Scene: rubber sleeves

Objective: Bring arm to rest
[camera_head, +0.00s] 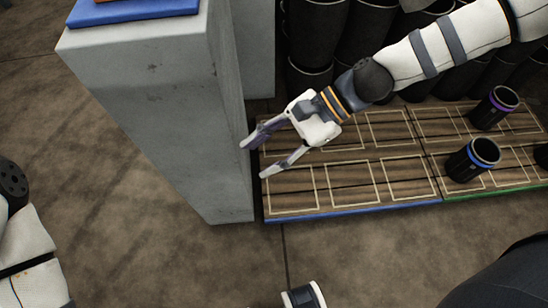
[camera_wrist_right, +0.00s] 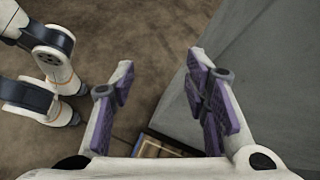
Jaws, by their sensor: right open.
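My right gripper (camera_head: 255,160) reaches in from the upper right and is open and empty. Its two purple-padded fingers are spread beside a grey block-shaped stand (camera_head: 150,110), above the left end of a wooden board with a blue edge (camera_head: 345,212). The right wrist view also shows this gripper (camera_wrist_right: 160,62) with nothing between its fingers and the grey stand close on the right. A black sleeve with a blue ring (camera_head: 468,163) and one with a purple ring (camera_head: 490,112) stand upright on the boards to the right. My left gripper is not visible; only arm parts show at the left edge.
A green-edged wooden board (camera_head: 500,191) adjoins the blue-edged one. Several large black cylinders (camera_head: 318,35) stand behind. A blue slab (camera_head: 132,12) lies on the stand's top. The brown floor (camera_head: 200,255) in front is mostly clear.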

